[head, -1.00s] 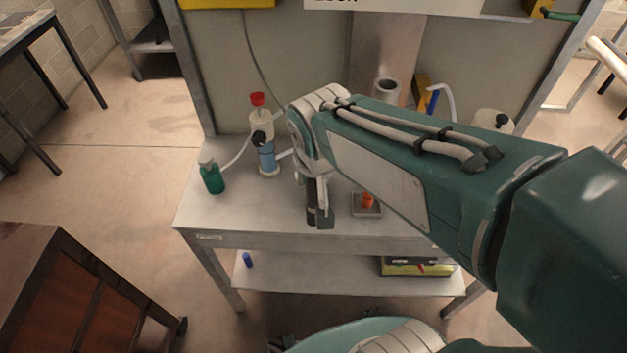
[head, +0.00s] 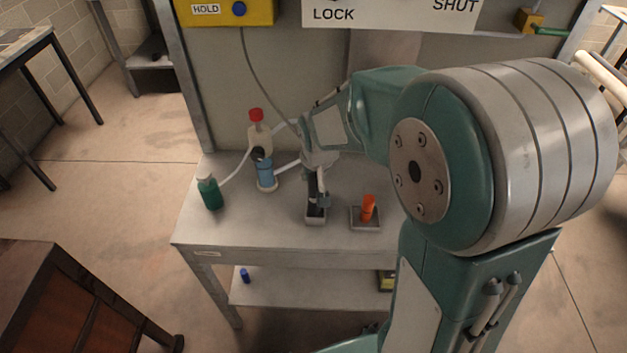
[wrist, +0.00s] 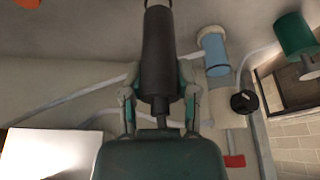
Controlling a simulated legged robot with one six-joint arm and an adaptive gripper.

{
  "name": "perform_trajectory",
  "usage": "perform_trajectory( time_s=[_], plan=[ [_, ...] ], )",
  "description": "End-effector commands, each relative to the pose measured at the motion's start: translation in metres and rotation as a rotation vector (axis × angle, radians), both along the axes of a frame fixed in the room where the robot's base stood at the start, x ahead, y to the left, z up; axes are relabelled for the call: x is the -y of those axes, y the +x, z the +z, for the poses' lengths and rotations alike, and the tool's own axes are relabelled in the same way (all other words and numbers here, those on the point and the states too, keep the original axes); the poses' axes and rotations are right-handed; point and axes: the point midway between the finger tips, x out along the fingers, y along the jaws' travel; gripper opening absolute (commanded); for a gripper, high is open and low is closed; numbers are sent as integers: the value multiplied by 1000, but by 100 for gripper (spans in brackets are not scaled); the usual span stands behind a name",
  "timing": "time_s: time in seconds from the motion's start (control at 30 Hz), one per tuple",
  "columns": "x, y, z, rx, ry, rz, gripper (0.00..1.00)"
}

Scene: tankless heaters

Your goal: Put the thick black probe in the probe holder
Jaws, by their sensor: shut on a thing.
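The thick black probe (wrist: 158,55) is held between the two fingers of my gripper (wrist: 160,94) in the wrist view. It runs up past the fingertips and has a pale band near the top edge. In the head view my gripper (head: 319,196) is low over the front middle of the bench, with the probe's dark body (head: 312,188) partly hidden by the fingers. Directly below is a small grey tray-like holder (head: 316,221) with a dark inside. I cannot tell whether the probe's lower end is inside it or just above it.
An orange piece (head: 367,208) stands in a second grey tray (head: 366,225) to the right. A blue cylinder (head: 266,175), a green bottle (head: 209,193) and a red-capped bottle (head: 258,132) with hoses stand left. The bench's front left is clear.

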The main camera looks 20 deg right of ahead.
Motion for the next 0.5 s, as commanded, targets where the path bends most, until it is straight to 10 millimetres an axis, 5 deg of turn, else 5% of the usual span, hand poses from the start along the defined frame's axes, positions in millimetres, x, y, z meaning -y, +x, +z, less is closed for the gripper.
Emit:
perform_trajectory(
  time_s=[0.2,0.5],
  plan=[
    [1,1,-30,-2,0,1,0],
    [1,1,-32,0,0,0,0]
  ],
)
